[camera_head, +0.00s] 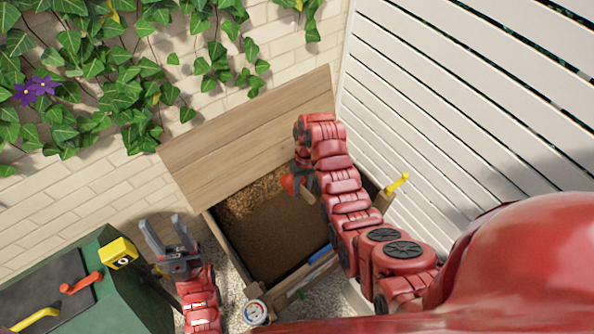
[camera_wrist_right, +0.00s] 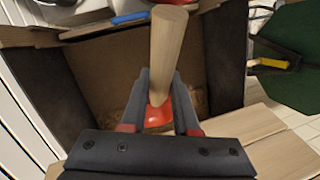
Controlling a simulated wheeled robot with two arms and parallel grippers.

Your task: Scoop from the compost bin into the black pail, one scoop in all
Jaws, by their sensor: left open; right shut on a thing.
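The compost bin (camera_head: 219,245) is a wooden box with its plank lid (camera_head: 250,135) raised against the wall. Dark brown compost (camera_head: 275,240) fills its floor, with lighter, coarser matter at the back. My right gripper (camera_wrist_right: 160,78) is shut on a scoop with a pale wooden handle (camera_wrist_right: 168,55) and a red part (camera_wrist_right: 158,113). In the head view, the red of the scoop (camera_head: 290,184) shows above the bin's back part; my arm hides much there. I cannot tell whether the scoop carries compost. My left gripper (camera_head: 168,232) is open and empty, left of the bin. I see no black pail.
A green box (camera_head: 130,290) with a dark top, a yellow block (camera_head: 118,252), and red and yellow handles stands lower left. A white dial (camera_head: 256,312) is by the bin's front corner. A blue item (camera_head: 320,254) lies along its front edge. A white slatted fence (camera_head: 450,110) closes the right.

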